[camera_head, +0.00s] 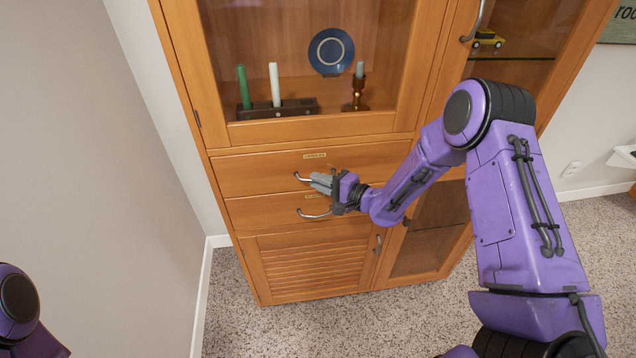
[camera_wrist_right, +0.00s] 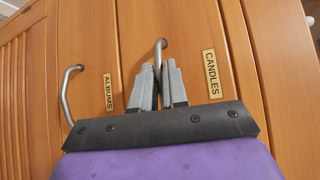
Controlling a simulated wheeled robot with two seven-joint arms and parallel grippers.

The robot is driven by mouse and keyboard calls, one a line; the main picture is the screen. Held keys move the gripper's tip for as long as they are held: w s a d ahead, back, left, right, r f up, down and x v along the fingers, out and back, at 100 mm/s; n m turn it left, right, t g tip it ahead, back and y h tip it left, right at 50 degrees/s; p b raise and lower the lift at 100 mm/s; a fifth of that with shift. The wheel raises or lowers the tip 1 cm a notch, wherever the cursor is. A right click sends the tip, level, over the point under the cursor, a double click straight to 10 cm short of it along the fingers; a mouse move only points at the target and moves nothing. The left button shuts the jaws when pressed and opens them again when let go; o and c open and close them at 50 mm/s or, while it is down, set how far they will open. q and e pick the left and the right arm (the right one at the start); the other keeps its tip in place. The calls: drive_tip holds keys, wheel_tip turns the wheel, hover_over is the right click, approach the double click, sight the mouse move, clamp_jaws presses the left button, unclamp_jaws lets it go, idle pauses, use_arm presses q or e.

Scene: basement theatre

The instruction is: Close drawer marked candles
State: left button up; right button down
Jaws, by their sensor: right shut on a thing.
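The drawer marked candles (camera_head: 250,172) is the upper of two wooden drawers in the tall cabinet. Its small label (camera_head: 315,156) is also readable as CANDLES in the right wrist view (camera_wrist_right: 211,75). My right gripper (camera_head: 320,183) is at this drawer's metal handle (camera_head: 302,178). In the right wrist view its fingers (camera_wrist_right: 158,85) are shut on the handle (camera_wrist_right: 160,48), hiding part of it. The drawer front looks about flush with the cabinet; a small gap cannot be ruled out. My left gripper is not in view.
The albums drawer (camera_head: 255,211) with its own handle (camera_head: 314,215) lies just below. Above, behind glass, stand candles (camera_head: 275,84), a blue plate (camera_head: 331,51) and a candlestick (camera_head: 358,90). A wall (camera_head: 130,180) borders the left; carpet (camera_head: 290,330) in front is clear.

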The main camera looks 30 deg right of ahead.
drive_tip(key=shift+w+d+r, duration=0.1)
drive_tip(key=shift+w+r, duration=0.05)
drive_tip(key=shift+r, duration=0.1)
drive_tip(key=c, duration=1.2)
unclamp_jaws()
drive_tip(key=shift+w+f, duration=0.15)
drive_tip(key=shift+f, duration=0.1)
drive_tip(key=b+v, duration=0.1)
drive_tip(key=v, duration=0.9)
drive_tip(key=shift+s+d+b, duration=0.2)
drive_tip(key=shift+s+b, duration=0.05)
drive_tip(key=shift+b, duration=0.1)
